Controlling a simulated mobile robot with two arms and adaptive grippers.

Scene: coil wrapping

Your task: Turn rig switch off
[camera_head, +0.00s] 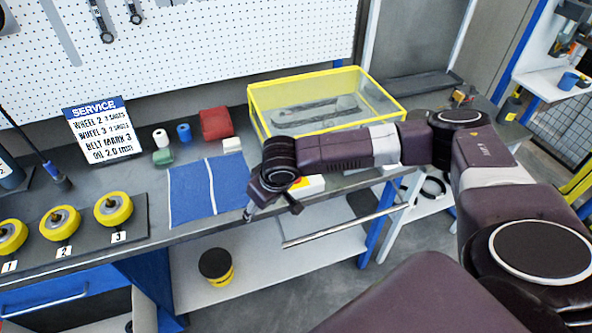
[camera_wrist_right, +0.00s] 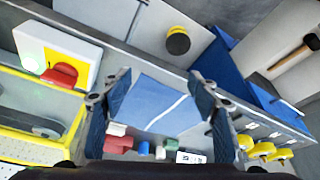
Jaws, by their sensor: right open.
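The rig switch (camera_wrist_right: 58,60) is a white box with a red lever and a lit green lamp, at the upper left of the right wrist view. In the head view the switch (camera_head: 311,184) is mostly hidden behind my right gripper; a white corner with some red and yellow shows. My right gripper (camera_head: 272,206) is over the bench's front edge beside the switch. In the wrist view my right gripper (camera_wrist_right: 159,82) has its fingers wide apart with nothing between them, and the switch lies left of them. My left gripper is not in view.
A clear yellow-rimmed bin (camera_head: 330,128) stands behind the switch. A blue mat (camera_head: 206,190) lies left of my gripper, with a red block (camera_head: 215,123) and small rolls behind it. Yellow wheels (camera_head: 60,222) stand far left. A metal bar (camera_head: 340,228) juts out below the bench front.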

